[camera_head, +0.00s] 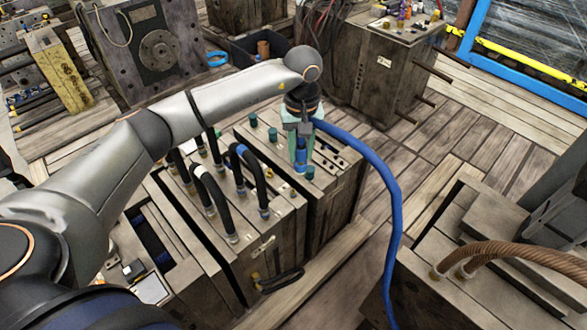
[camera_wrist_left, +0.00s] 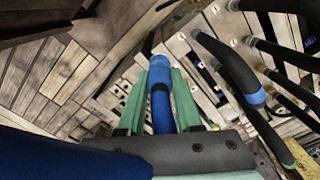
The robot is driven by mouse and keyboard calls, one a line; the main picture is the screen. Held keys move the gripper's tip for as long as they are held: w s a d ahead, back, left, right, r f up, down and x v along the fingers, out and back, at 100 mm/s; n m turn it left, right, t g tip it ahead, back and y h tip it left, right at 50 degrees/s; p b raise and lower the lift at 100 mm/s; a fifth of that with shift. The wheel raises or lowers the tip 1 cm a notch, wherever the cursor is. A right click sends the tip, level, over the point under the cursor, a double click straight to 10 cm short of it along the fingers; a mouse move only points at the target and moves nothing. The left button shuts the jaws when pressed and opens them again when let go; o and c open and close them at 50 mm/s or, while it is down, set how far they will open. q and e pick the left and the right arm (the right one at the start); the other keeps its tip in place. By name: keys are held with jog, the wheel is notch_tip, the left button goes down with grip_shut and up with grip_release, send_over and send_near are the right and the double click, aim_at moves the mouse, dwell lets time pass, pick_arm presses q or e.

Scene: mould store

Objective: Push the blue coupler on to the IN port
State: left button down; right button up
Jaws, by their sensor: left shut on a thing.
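My left gripper (camera_head: 300,148) has green fingers and is shut on the blue coupler (camera_head: 301,158), above the right-hand part of the mould block (camera_head: 333,205). Teal fittings (camera_head: 272,134) stand on the block's top; another (camera_head: 309,173) is close to the coupler's lower end. I cannot tell which is the IN port, nor whether the coupler touches one. My right gripper is not in view.
Several black hoses (camera_head: 257,180) loop over the block's top just left of the gripper. A wooden cabinet (camera_head: 375,70) stands behind. Plank floor (camera_head: 440,140) is clear to the right.

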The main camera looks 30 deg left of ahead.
pick_arm(q)
jog(key=shift+w+a+f+n+b, duration=0.7)
jog(key=shift+f+b, duration=0.3)
jog(key=shift+f, duration=1.2)
jog(key=shift+w+a+f+n+b, duration=0.65)
jog(key=shift+f+b, duration=0.4)
jog(key=shift+f, duration=1.15)
jog(key=shift+w+a+f+n+b, duration=0.65)
jog(key=shift+f+b, duration=0.35)
jog(key=shift+f, duration=1.2)
jog(key=shift+w+f+b, duration=0.1)
jog(key=shift+f+b, duration=0.5)
jog(key=shift+f, duration=0.3)
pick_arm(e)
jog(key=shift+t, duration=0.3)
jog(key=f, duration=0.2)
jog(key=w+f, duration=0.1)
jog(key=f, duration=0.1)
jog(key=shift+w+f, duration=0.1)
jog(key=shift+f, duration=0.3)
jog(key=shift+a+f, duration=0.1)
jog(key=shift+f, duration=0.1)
